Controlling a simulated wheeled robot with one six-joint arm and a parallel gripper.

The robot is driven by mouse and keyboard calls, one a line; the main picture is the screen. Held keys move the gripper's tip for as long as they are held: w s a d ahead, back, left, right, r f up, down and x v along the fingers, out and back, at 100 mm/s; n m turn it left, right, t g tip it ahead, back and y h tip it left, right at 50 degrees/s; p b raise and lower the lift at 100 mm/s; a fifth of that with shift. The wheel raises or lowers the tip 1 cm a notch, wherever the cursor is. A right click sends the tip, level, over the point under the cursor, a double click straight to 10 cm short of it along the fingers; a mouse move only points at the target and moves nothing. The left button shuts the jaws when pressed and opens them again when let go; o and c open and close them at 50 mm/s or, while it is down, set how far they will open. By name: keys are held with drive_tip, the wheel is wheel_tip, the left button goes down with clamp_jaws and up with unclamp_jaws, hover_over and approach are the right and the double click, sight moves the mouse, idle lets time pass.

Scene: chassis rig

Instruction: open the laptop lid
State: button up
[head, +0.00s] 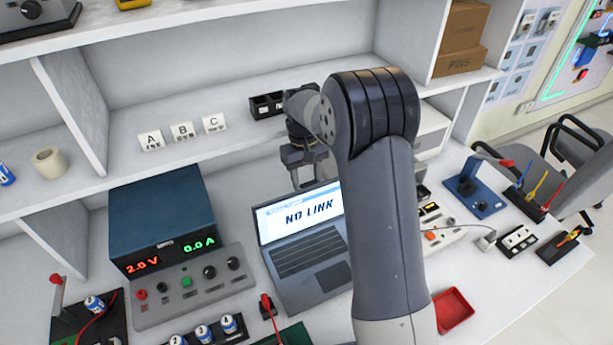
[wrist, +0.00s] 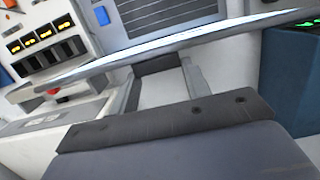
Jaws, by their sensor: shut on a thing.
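The laptop (head: 305,262) stands on the white bench with its lid (head: 299,213) raised. The lit screen faces my head camera and reads "NO LINK". The keyboard and touchpad lie uncovered in front of it. My gripper (head: 308,172) is at the lid's top edge, coming from behind and above, and is shut on the lid. In the wrist view the lid (wrist: 220,33) shows nearly edge-on as a thin slanted band across the fingers. The exact contact at the fingertips is hidden, and my arm covers the area right of the laptop.
A blue power supply (head: 162,222) with a grey control panel (head: 190,284) stands close left of the laptop. A red tray (head: 453,311) and tool stands are at the right. A shelf with letter blocks (head: 182,131) runs behind. Small batteries and leads lie in front.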

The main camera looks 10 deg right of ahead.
drive_tip(key=shift+w+f, duration=0.1)
drive_tip(key=shift+f, duration=0.1)
drive_tip(key=o, duration=1.2)
drive_tip(key=shift+w+a, duration=0.1)
drive_tip(key=shift+w, duration=0.05)
drive_tip(key=shift+o, duration=1)
drive_tip(key=shift+r, duration=0.1)
wheel_tip(320, 180, up, 11)
drive_tip(key=w, duration=0.1)
drive_tip(key=shift+w+a+f+b, duration=0.15)
drive_tip(key=shift+f+b, duration=0.05)
drive_tip(key=shift+b, duration=0.25)
drive_tip(key=shift+c, duration=0.6)
